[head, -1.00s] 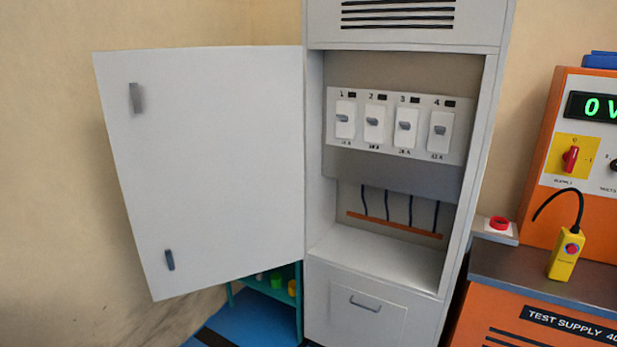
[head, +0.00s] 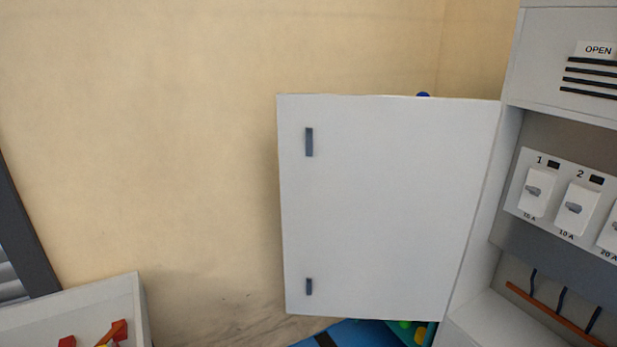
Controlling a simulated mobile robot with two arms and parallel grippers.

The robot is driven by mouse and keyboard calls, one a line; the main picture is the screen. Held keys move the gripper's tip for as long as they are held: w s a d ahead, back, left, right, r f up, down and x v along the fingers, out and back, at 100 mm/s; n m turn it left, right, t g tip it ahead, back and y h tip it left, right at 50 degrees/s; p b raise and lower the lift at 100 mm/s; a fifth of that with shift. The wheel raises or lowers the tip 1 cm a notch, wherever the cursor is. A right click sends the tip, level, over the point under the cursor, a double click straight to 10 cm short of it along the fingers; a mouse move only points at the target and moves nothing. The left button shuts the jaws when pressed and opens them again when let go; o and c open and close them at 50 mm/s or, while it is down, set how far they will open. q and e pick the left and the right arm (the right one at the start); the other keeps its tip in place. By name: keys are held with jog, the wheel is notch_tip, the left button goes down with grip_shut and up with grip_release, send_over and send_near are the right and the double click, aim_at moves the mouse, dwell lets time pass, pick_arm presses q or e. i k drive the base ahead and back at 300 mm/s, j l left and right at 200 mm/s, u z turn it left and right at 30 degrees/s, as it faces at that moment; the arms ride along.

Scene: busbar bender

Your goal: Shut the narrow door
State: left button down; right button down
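The grey door (head: 385,210) of the tall cabinet (head: 565,60) stands wide open, swung out to the left of the cabinet. It joins the cabinet along its right edge. Two dark latches show on its face, an upper one (head: 309,142) and a lower one (head: 309,287), both near its free left edge. Inside the cabinet, a panel of numbered switches (head: 555,195) is exposed, cut off by the right picture edge. Neither of my grippers is in view.
A pale bin (head: 75,305) with red and orange pieces stands at the lower left. A dark frame (head: 22,230) is at the left edge. Blue floor matting (head: 360,334) and a green shelf with coloured items lie below the door. Bare wall fills the middle left.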

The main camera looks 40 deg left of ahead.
aim_at(380, 215)
jog(key=i+j+u, duration=0.15)
jog(key=i+j, duration=0.15)
jog(key=i+j+u, duration=0.15)
jog(key=i, duration=0.35)
jog(key=i+j+u, duration=0.15)
jog(key=i+j, duration=0.2)
jog(key=i, duration=0.05)
